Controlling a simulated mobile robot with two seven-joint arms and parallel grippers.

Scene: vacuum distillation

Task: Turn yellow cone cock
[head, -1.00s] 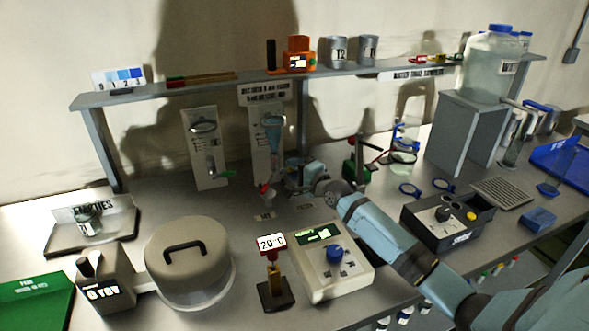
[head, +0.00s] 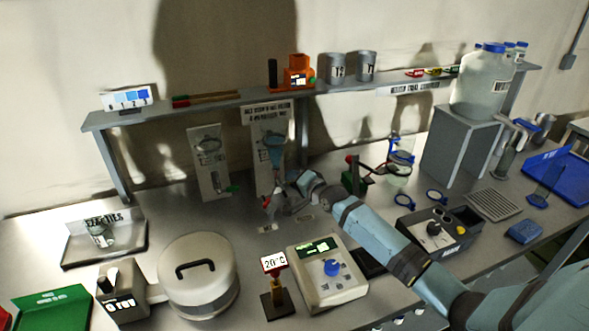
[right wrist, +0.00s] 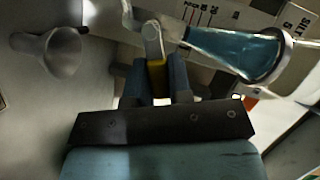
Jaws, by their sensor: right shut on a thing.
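My right gripper (head: 270,203) is at the wall panel (head: 264,182) below the cone of blue liquid (head: 273,150). In the right wrist view its two fingers (right wrist: 158,82) are shut on the yellow cone cock (right wrist: 157,70), whose yellow part shows between them. A grey metal lever-like piece (right wrist: 152,38) rises just above the yellow part. The cone (right wrist: 235,48) lies up and to the right there, with a metal ring at its wide end. In the head view the cock is hidden by my gripper. My left gripper is not in view.
A second panel with a green-handled cock (head: 232,189) stands to the left. A control box with a blue knob (head: 331,267) and a 20°C display (head: 273,262) stand in front. A lidded round pot (head: 198,285) is at front left. A red-topped stand (head: 352,175) is close on the right.

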